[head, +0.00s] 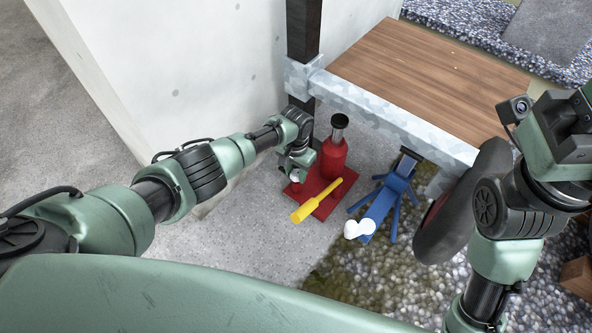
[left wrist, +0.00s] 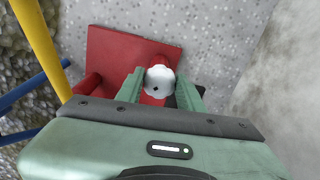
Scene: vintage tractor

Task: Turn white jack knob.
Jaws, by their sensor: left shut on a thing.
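The red bottle jack (head: 333,158) stands upright on its red base plate, with a dark ram on top and a yellow handle (head: 318,200) sticking out towards me. In the left wrist view the white knob (left wrist: 159,80) sits low at the jack's side, over the red base plate (left wrist: 118,55). My left gripper (head: 295,176) reaches down beside the jack, and its fingers are shut on the knob, one on each side. The fingers partly hide the knob in the head view. My right gripper's dark body shows at the right edge of the head view; its fingertips cannot be made out.
A blue jack (head: 381,205) with white round ends stands right of the red jack. A wood-topped bench (head: 430,75) with a metal frame stands behind, a black tyre (head: 462,205) to the right. A pale concrete wall (head: 190,75) rises behind my left arm.

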